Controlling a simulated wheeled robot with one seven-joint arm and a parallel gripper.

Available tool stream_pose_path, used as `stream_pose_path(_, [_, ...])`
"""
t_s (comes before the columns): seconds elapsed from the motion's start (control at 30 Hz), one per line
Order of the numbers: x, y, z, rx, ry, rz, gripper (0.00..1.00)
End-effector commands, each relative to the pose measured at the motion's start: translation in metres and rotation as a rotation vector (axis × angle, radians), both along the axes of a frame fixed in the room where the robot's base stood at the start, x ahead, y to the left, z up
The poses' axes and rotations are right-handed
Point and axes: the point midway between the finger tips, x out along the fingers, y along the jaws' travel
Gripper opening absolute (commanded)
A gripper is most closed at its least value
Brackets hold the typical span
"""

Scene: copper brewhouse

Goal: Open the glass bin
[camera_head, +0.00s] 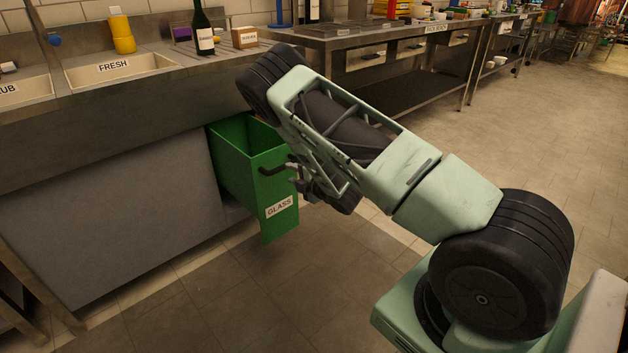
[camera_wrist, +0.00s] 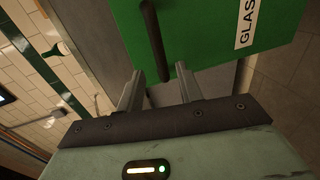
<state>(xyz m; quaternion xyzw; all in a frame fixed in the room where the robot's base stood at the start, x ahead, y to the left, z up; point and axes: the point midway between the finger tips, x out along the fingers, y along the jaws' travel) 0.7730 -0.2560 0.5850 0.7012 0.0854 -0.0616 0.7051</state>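The glass bin (camera_head: 235,180) is a green pull-out bin with a white GLASS label, under the sink counter. It stands well out from the counter front, and its open top shows in the head view. Its dark bar handle (camera_head: 272,169) is on the front panel. The wrist view shows the green front (camera_wrist: 210,30) and the handle (camera_wrist: 152,40) close up. My gripper (camera_wrist: 160,78) is open, its fingers apart with a clear gap on each side of the handle's near end. In the head view my gripper (camera_head: 296,176) is beside the handle, partly hidden by my arm.
A steel counter with sinks (camera_head: 120,68) runs above the bin. A dark bottle (camera_head: 202,35) and a small box (camera_head: 245,38) stand on it. A steel table (camera_head: 370,35) stands at the back. The tiled floor (camera_head: 215,300) before the bin is clear.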

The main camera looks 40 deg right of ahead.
Motion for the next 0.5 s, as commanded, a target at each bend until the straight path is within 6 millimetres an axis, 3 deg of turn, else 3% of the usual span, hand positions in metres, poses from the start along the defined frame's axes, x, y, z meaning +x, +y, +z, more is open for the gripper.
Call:
stream_pose_path(0.3, [-0.069,-0.003,0.015,0.0,0.004,-0.002,0.36])
stream_pose_path(0.5, [-0.091,-0.003,0.019,-0.001,0.003,-0.001,0.36])
